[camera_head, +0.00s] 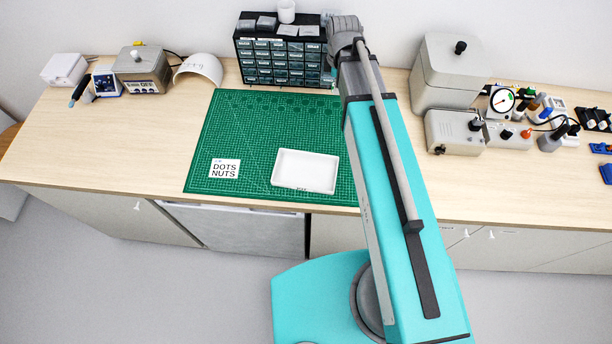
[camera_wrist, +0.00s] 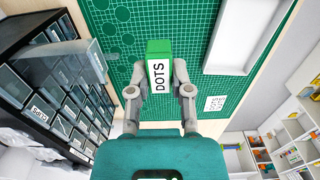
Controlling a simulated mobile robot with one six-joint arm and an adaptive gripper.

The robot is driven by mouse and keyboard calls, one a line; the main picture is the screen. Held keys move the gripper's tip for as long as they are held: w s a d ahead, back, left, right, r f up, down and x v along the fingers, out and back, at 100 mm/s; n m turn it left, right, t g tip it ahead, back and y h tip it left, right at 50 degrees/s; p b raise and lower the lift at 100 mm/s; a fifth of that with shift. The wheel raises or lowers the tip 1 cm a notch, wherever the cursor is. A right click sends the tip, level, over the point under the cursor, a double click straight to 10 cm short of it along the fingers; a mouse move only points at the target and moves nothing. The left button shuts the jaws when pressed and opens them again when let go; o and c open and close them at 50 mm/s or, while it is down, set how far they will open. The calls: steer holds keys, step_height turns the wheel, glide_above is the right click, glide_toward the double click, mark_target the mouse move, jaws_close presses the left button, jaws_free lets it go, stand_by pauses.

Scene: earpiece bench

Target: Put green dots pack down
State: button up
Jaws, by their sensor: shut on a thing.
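The green dots pack (camera_wrist: 158,47) is a small green box with a white label reading DOTS. In the wrist view my gripper (camera_wrist: 161,72) is shut on it, one finger on each side. The pack is held up over the green cutting mat (camera_wrist: 120,22), and the gap below it is hard to judge. In the head view the pack and my gripper are hidden behind my arm. The green mat (camera_head: 235,125) carries a white card (camera_head: 224,169) reading DOTS NUTS at its front left. A white tray (camera_head: 306,171) lies right of the card.
A black cabinet of small drawers (camera_head: 282,64) stands at the mat's back edge; it also shows at the left of the wrist view (camera_wrist: 45,90), where one clear drawer (camera_wrist: 72,62) seems to stick out. Grey equipment (camera_head: 458,75) stands right of my arm. The mat's left part is clear.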

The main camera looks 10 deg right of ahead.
step_height(320, 180, down, 9)
steer(key=b, duration=0.7)
steer(key=shift+b, duration=0.3)
